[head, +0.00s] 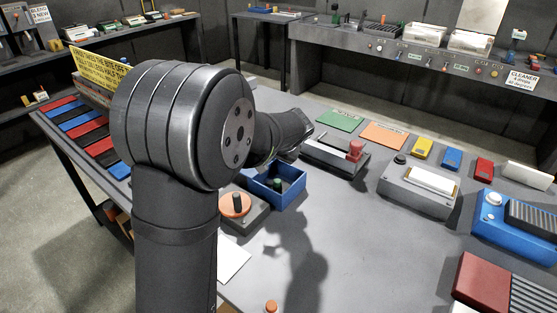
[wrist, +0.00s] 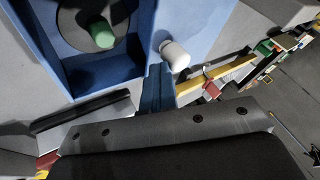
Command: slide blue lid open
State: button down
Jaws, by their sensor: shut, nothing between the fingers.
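A blue box (head: 277,203) stands on the table beside the arm in the head view, its top open over a green peg (head: 278,182). In the wrist view the blue box (wrist: 62,62) shows the green peg (wrist: 102,34) in its dark opening. A flat blue lid (wrist: 196,22) lies to the right of the opening, with a white knob (wrist: 174,55) at its near edge. My gripper (wrist: 159,70) is shut and empty, its narrow fingers close beside the knob. I cannot tell whether they touch it. The arm hides the gripper in the head view.
A device with an orange disc (head: 235,204) stands left of the box. A grey device with a red knob (head: 355,150) stands behind and right of it. A grey box with a white top (head: 432,181) is farther right. The table in front is mostly clear.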

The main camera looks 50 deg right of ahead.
jog(key=s+a+r, duration=0.1)
jog(key=s+r, duration=0.7)
jog(key=s, duration=0.1)
jog(key=shift+s+a, duration=0.2)
jog(key=shift+f, duration=0.1)
dwell(0.4)
